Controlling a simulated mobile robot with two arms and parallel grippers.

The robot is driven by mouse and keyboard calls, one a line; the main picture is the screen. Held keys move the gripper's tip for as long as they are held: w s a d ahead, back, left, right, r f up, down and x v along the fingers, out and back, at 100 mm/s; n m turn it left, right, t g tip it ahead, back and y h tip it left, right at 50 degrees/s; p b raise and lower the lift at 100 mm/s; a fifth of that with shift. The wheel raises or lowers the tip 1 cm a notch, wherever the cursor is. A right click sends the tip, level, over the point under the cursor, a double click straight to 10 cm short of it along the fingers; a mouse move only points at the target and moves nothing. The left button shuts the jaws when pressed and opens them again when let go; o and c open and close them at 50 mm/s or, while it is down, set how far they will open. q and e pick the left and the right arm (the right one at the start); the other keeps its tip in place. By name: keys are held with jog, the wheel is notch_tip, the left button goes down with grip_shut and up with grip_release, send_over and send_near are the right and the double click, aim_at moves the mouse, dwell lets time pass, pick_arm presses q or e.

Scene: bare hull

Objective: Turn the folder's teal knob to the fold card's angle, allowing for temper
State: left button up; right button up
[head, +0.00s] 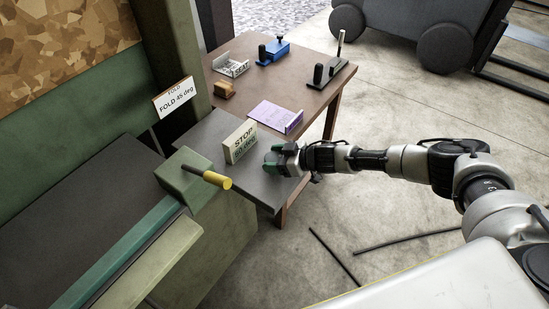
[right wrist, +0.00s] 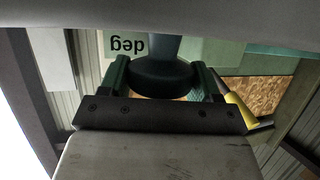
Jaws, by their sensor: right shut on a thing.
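The fold card (head: 176,98) stands at the upper left in the head view and reads "FOLD 45 deg". The green folder (head: 130,215) has a dark bed and a lever with a yellow grip (head: 217,181). My right gripper (head: 273,161) is at the small dark table, just right of a cream block (head: 239,141) marked "STOP" and a number in degrees that is hard to read. In the right wrist view, its green fingers are shut on a dark blue-grey round knob (right wrist: 162,78) with a stem. The gripper hides the knob in the head view. My left gripper is out of view.
The brown table (head: 290,85) behind holds a purple tray (head: 276,115), a blue clamp-like tool (head: 274,50), a black-handled tool (head: 327,72), a white tray (head: 230,66) and a small wooden block (head: 224,89). Dark rods (head: 335,257) lie on the floor at right.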

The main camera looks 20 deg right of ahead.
jog(key=o, duration=0.9)
jog(key=b+v, duration=0.1)
jog(key=v, duration=1)
jog(key=shift+f, duration=0.1)
